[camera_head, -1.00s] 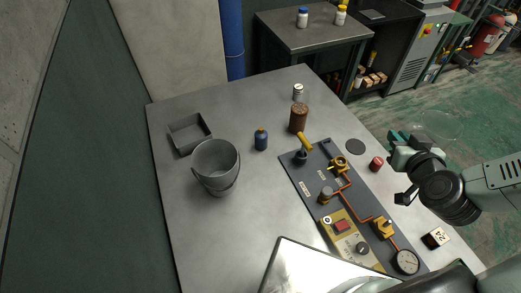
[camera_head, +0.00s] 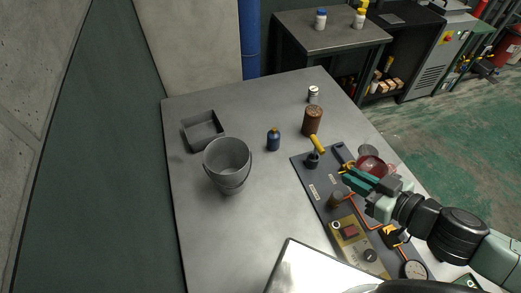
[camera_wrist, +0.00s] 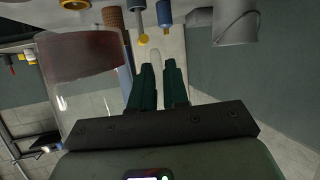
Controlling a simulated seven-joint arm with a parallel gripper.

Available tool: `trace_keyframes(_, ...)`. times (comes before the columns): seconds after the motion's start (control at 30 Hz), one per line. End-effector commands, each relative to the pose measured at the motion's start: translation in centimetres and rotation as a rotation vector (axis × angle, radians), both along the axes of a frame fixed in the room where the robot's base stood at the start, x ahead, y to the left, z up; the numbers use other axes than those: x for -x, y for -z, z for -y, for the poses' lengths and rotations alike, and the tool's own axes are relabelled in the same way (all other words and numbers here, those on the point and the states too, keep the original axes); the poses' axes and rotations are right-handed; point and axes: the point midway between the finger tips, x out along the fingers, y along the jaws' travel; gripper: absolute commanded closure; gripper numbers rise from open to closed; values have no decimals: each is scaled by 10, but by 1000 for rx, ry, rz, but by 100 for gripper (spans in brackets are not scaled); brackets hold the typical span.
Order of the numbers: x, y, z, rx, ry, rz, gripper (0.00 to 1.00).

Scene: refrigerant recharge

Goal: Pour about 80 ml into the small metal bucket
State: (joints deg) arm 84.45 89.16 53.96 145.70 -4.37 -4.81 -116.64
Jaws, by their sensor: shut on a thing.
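The small metal bucket (camera_head: 228,165) stands upright on the left part of the table; its inside looks empty. It also shows at the top right of the wrist view (camera_wrist: 236,22). My gripper (camera_head: 352,181) is well to the right of the bucket, above the valve panel. A clear vessel (camera_head: 371,163) with dark red liquid is beside it; in the wrist view it fills the left side (camera_wrist: 85,85). The fingers (camera_wrist: 157,85) are shut on a pale, clear part between them that looks like the vessel's handle.
A square grey tray (camera_head: 204,130) is behind the bucket. A blue bottle (camera_head: 273,139), a rusty can (camera_head: 312,120) and a small white-topped can (camera_head: 313,94) stand between bucket and gripper or further back. The valve panel (camera_head: 318,196) has a raised yellow-handled valve (camera_head: 317,145).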

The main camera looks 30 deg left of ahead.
Motion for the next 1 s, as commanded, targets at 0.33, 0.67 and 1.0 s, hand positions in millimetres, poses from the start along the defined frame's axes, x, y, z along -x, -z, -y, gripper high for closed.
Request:
trace_keyframes(0.33,63,-10,-64,8,-518,5,100)
trace_keyframes(0.67,109,12,-100,5,-885,11,100)
trace_keyframes(1.0,166,39,-127,1,-1207,16,100)
